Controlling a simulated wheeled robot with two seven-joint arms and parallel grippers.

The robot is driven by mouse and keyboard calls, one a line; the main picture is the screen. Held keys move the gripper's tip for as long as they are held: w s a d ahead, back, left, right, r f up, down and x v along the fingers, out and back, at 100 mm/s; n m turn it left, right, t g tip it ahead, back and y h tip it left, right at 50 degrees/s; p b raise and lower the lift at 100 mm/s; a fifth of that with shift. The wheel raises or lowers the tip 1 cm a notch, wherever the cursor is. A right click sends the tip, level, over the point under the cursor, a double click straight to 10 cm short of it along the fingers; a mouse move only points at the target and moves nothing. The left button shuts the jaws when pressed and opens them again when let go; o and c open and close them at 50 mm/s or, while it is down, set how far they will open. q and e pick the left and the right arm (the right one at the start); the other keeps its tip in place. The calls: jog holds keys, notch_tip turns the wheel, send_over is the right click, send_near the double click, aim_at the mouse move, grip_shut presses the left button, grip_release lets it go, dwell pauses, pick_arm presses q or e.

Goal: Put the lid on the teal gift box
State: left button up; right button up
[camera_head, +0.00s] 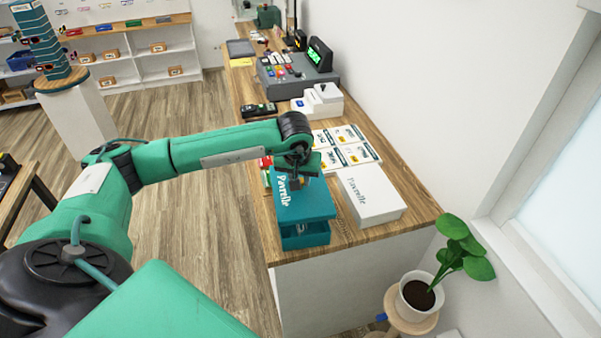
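A teal lid (308,204) lettered "Pavrelle" lies over the teal gift box (308,238) at the near end of the wooden counter. The lid looks set back from the box's near edge, leaving a gap where a small light item shows inside. I cannot tell whether the lid is seated or held above the box. My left gripper (296,181) is over the lid's far part, pointing down, at or close to its surface. Its fingers are small and dark, so I cannot tell whether they grip the lid. My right gripper is not in view.
A white "Pavrelle" box (372,196) stands close to the right of the teal box. Several white cards (343,147) and a cash register (296,74) lie farther back on the counter (405,226). A potted plant (418,295) stands at the lower right.

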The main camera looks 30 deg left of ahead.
aim_at(300, 193)
pick_arm(q)
jog(key=shift+f, duration=0.7)
jog(key=shift+f+b, duration=0.8)
jog(key=shift+f, duration=0.85)
jog(key=shift+f+b, duration=0.7)
jog(key=shift+b, duration=0.15)
jog(key=shift+b, duration=0.3)
jog(key=shift+b, duration=0.4)
